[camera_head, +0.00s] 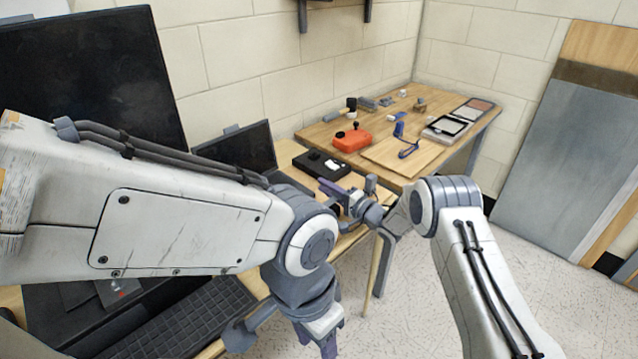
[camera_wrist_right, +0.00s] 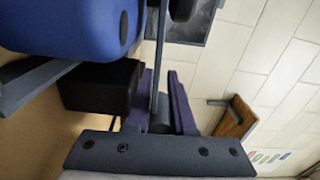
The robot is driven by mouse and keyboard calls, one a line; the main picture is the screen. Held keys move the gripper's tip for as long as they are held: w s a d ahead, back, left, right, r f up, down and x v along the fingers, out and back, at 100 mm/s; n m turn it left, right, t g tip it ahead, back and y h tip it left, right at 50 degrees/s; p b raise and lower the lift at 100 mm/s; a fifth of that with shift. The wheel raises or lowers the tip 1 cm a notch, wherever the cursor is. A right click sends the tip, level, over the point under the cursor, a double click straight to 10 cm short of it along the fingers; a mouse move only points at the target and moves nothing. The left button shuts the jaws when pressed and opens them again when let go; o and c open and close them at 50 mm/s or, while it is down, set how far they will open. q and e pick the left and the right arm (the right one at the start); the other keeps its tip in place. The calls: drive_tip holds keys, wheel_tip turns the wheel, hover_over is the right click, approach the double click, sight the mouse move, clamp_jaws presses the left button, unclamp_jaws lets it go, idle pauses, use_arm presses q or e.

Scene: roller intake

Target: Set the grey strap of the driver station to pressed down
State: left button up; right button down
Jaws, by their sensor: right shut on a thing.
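My right gripper (camera_head: 335,188), with purple fingers, is low over the near bench beside a black box with white parts (camera_head: 320,163). In the right wrist view its fingers (camera_wrist_right: 158,108) are shut on a thin dark grey strip (camera_wrist_right: 160,55), which looks like the strap. A black block (camera_wrist_right: 103,85) and a large blue rounded part (camera_wrist_right: 70,35) are close beside the fingers. I cannot tell the strap's angle in the head view, as the gripper hides that spot. My left gripper (camera_head: 328,345) points down at the bottom edge, partly cut off.
A laptop (camera_head: 238,148) and a large dark monitor (camera_head: 90,85) stand on the left. A keyboard (camera_head: 180,320) lies below my left arm. An orange case (camera_head: 350,140) and small parts lie on the wooden table (camera_head: 385,155). The floor at right is clear.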

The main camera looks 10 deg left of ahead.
drive_tip(key=shift+f, duration=0.7)
drive_tip(key=shift+b, duration=0.3)
drive_tip(key=shift+f, duration=0.1)
drive_tip(key=c, duration=0.8)
unclamp_jaws()
drive_tip(key=shift+a, duration=0.15)
drive_tip(key=shift+o, duration=0.2)
drive_tip(key=shift+d, duration=0.35)
drive_tip(key=v, duration=1)
drive_tip(key=shift+s, duration=0.15)
